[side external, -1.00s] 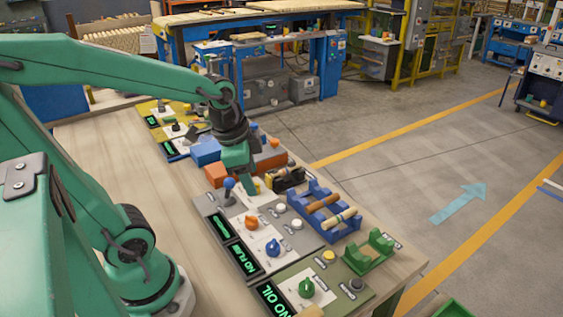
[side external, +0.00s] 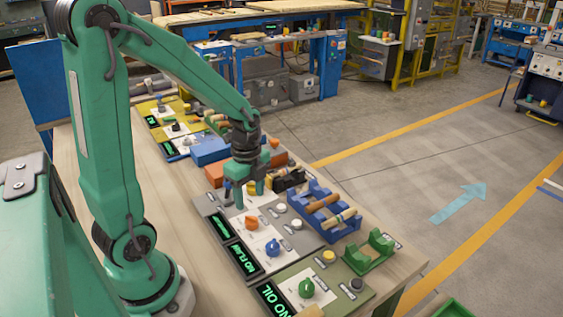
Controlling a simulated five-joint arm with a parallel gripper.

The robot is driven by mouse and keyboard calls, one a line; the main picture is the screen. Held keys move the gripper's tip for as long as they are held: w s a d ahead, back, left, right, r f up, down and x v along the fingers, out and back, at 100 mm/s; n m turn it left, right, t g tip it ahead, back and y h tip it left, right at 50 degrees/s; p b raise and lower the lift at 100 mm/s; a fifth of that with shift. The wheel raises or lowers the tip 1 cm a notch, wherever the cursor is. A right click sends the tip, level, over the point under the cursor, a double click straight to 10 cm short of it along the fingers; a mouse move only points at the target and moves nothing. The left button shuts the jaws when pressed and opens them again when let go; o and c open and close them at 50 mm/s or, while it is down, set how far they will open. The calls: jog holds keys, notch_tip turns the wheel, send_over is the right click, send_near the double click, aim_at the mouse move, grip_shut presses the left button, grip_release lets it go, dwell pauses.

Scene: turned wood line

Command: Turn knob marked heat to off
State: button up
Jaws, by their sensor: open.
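The grey control panel (side external: 211,207) on the bench carries an orange knob (side external: 251,223) and a blue knob (side external: 272,247) on white plates. A green knob (side external: 306,288) sits on the olive panel (side external: 328,270) nearer the camera. The knob labels are too small to read, so I cannot tell which one is marked heat. My gripper (side external: 249,196) is open and points down over the far part of the grey panel, just behind the orange knob. It appears empty and apart from that knob. A blue-topped lever (side external: 227,187) stands close beside its left finger, partly hidden.
A blue rack (side external: 325,215) holding wooden turned pieces stands right of the grey panel. A green cradle (side external: 370,250) sits near the bench's right edge. Orange and blue blocks (side external: 208,151) lie behind my gripper. The bench top (side external: 185,240) left of the panels is clear.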

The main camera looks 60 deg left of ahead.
aim_at(251, 217)
jog(key=shift+f, duration=0.1)
jog(key=shift+f, duration=3.8)
jog(key=shift+c, duration=0.4)
jog(key=c, duration=0.9)
